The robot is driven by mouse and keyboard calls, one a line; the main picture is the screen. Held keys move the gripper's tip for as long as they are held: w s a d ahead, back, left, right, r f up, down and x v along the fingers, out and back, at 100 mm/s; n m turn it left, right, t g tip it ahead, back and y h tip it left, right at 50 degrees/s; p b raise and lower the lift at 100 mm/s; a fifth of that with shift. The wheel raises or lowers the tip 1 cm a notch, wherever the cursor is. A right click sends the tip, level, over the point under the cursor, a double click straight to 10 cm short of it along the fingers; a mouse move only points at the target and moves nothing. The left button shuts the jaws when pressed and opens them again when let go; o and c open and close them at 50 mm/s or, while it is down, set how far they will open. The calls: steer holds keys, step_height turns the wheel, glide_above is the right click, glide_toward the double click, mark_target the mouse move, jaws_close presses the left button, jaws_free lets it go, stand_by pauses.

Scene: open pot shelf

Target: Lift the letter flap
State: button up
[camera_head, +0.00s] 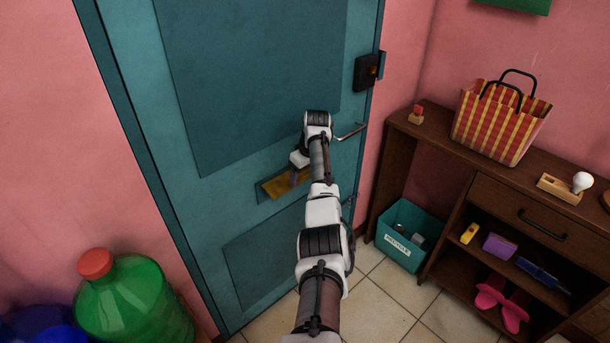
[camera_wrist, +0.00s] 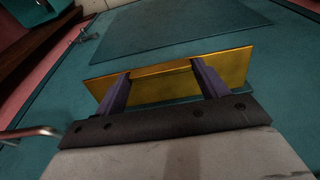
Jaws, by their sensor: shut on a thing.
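The brass letter flap (camera_head: 274,188) is on the teal door (camera_head: 215,215), between its upper and lower panels. In the wrist view the flap (camera_wrist: 235,68) is a long golden plate across the middle. My gripper (camera_head: 294,180) is at the flap in the head view, with its tips partly hidden by my wrist. In the wrist view the two purple fingers of my gripper (camera_wrist: 163,82) stand apart on the flap, with part of the plate between them. They are shut on it. I cannot tell how far the flap is tilted.
A bent metal door handle (camera_head: 350,132) is just right of my wrist, below a dark lock box (camera_head: 367,72). A green bottle (camera_head: 130,305) is lower left.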

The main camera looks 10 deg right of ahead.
stand_by(0.3)
steer(key=o, duration=1.4)
steer(key=shift+a, duration=0.1)
steer(key=shift+r, duration=0.15)
steer(key=b+v, duration=0.3)
steer(key=v, duration=1)
steer(key=shift+r, duration=0.3)
steer(key=shift+w, duration=0.15)
